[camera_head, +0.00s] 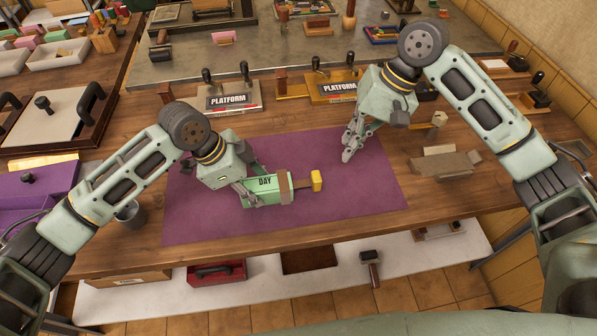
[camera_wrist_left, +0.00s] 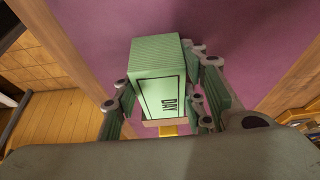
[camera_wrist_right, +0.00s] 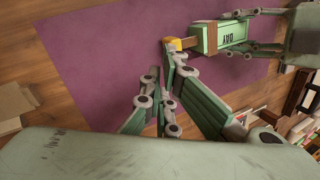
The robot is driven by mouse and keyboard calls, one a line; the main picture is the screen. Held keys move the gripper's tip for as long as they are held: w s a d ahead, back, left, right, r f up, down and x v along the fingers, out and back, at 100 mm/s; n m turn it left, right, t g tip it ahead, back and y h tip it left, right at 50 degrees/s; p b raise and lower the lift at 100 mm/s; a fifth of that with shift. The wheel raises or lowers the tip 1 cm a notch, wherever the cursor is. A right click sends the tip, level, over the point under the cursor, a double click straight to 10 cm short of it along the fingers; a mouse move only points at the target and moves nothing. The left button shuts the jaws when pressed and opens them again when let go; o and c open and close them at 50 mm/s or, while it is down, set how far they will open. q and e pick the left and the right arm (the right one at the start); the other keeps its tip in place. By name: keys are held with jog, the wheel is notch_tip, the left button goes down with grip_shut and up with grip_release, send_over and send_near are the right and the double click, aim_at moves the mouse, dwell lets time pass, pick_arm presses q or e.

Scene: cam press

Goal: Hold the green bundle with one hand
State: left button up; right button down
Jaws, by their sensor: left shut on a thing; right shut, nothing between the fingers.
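The green bundle (camera_head: 269,189) is a block marked "DAY" with a brown band around it and a yellow-ended tab (camera_head: 316,181) at its right. It is over the purple mat (camera_head: 220,222); I cannot tell whether it touches it. My left gripper (camera_head: 247,192) is shut on the bundle's left part. In the left wrist view the bundle (camera_wrist_left: 158,75) sits between the fingers (camera_wrist_left: 165,105). My right gripper (camera_head: 347,152) is shut and empty, above the mat, right of the bundle and apart from it. The bundle (camera_wrist_right: 233,33) also shows in the right wrist view.
Two "PLATFORM" blocks with dark handles, one grey (camera_head: 228,98) and one orange (camera_head: 338,87), stand behind the mat. A cardboard-brown piece (camera_head: 446,163) lies to the right. A grey cup (camera_head: 130,213) stands at the left. The mat's front right is clear.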

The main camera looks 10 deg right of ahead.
aim_at(298, 185)
jog(key=a+r+n, duration=0.2)
jog(key=a+n, duration=0.6)
jog(key=n, duration=1.3)
jog(key=shift+n, duration=0.3)
jog(key=x, duration=1)
jog(key=shift+s+f, duration=0.2)
jog(key=shift+d, duration=0.75)
